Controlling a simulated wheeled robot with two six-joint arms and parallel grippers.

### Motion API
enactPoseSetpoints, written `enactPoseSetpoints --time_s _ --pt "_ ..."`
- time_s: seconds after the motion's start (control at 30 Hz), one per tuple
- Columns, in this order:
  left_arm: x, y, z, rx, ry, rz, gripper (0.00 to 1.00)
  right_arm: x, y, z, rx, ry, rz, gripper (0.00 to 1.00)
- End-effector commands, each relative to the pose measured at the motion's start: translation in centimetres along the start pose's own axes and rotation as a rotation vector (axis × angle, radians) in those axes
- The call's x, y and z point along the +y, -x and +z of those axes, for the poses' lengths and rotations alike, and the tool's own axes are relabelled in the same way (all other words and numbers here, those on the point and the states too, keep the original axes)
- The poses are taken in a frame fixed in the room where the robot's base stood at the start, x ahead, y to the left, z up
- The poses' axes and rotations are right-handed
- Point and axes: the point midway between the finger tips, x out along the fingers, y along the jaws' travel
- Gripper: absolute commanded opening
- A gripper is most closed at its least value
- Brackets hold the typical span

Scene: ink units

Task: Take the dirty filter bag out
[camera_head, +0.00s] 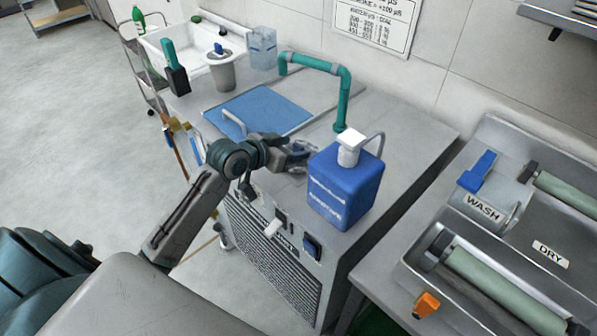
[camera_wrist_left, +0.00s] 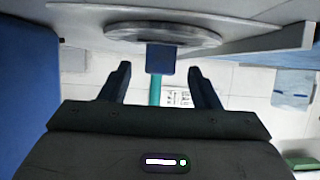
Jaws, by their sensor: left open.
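My left gripper (camera_head: 300,150) is open above the grey cabinet top, just left of the blue jug. In the left wrist view its two fingers (camera_wrist_left: 160,75) stand apart, with a small blue tab (camera_wrist_left: 160,58) in line with the gap between them. I cannot tell whether they touch it. The tab stands on a round grey rim (camera_wrist_left: 165,34) in the cabinet top. The rim is mostly hidden by the gripper in the head view. No bag body shows there; whether one hangs below the rim is hidden. My right gripper is not in view.
The blue jug (camera_head: 340,187) with a white cap stands close right of the gripper. A teal pipe (camera_head: 343,95) rises behind it. A blue lid (camera_head: 258,113) lies farther back. A grey bucket-like piece with a blue tab (camera_head: 221,72) stands beyond. Roller trays (camera_head: 480,225) are right.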

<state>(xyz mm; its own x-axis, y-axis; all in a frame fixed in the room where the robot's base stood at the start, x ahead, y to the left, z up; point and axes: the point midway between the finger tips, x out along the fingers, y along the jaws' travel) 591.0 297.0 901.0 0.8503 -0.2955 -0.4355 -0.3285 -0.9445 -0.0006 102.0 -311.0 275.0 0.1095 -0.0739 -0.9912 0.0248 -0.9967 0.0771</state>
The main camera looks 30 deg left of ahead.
Motion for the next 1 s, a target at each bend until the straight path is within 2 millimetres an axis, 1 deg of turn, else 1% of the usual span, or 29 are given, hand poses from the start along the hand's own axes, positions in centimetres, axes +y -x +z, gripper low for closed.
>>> enactPoseSetpoints --time_s 0.1,0.3,0.33,0.47,0.5,0.57,0.6,0.63,0.87,1.0 --pt "0.02 -0.58 0.0 0.0 0.0 0.001 0.56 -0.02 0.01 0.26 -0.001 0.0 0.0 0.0" --pt "0.02 -0.63 0.03 0.0 -0.001 0.0 0.56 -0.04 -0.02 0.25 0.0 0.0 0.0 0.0" --pt "0.02 -0.63 0.03 0.0 -0.001 0.0 0.54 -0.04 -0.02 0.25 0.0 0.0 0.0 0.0" --pt "0.02 -0.62 0.03 0.0 -0.001 0.0 0.29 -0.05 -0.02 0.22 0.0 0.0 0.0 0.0" --pt "0.02 -0.61 0.03 0.0 -0.001 0.0 0.21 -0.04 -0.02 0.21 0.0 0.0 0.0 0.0" --pt "0.02 -0.61 0.03 0.0 -0.001 0.0 0.09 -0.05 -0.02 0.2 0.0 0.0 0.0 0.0" --pt "0.02 -0.61 0.04 0.0 -0.001 0.0 0.01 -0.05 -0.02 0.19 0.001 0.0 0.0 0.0" --pt "0.02 -0.61 0.04 0.0 -0.001 0.0 0.0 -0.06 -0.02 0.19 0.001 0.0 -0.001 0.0" --pt "0.01 -0.58 -0.02 0.0 -0.001 0.0 0.0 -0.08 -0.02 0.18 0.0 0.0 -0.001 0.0" --pt "-0.02 -0.38 -0.52 0.002 -0.002 0.0 0.0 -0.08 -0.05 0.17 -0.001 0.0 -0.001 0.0"
